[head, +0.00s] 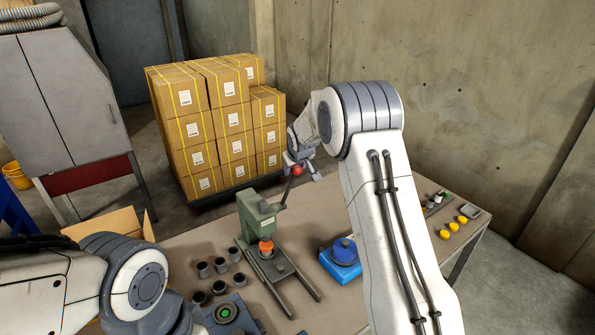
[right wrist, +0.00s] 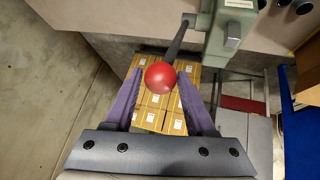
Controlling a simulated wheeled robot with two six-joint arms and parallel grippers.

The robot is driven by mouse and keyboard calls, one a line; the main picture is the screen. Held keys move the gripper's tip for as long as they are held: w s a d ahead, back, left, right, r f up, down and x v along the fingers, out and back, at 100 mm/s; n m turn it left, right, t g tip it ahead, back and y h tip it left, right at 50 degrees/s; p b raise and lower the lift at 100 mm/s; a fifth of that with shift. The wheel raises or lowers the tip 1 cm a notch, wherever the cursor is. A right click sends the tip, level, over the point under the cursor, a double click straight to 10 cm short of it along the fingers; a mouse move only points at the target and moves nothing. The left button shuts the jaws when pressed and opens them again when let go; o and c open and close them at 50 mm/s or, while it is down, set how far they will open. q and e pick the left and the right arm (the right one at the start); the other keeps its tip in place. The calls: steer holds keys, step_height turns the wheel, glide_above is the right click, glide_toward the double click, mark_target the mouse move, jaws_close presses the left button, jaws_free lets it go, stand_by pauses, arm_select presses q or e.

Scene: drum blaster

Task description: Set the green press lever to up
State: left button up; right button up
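The green press (head: 258,217) stands on the workbench, with an orange part (head: 266,247) under its head. Its dark lever slants up to the right and ends in a red ball knob (head: 297,170). My right gripper (head: 301,165) is at the knob. In the right wrist view, the red knob (right wrist: 160,76) lies between the two purple fingers of my right gripper (right wrist: 164,85), with gaps on both sides. The fingers are open. The dark lever (right wrist: 176,42) runs from the knob to the green press body (right wrist: 228,30). My left arm is at lower left; its gripper is out of view.
The workbench (head: 195,237) holds several dark cups (head: 220,265), a blue device (head: 341,259) right of the press, and yellow items (head: 462,219) at the right end. A grey cabinet (head: 60,100) is at left.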

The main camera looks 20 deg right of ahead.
steer(key=shift+o, duration=0.4)
steer(key=shift+a, duration=0.1)
steer(key=shift+s+f, duration=0.1)
steer(key=shift+s, duration=0.15)
steer(key=b+v, duration=0.4)
steer(key=v, duration=0.6)
steer(key=shift+r, duration=0.25)
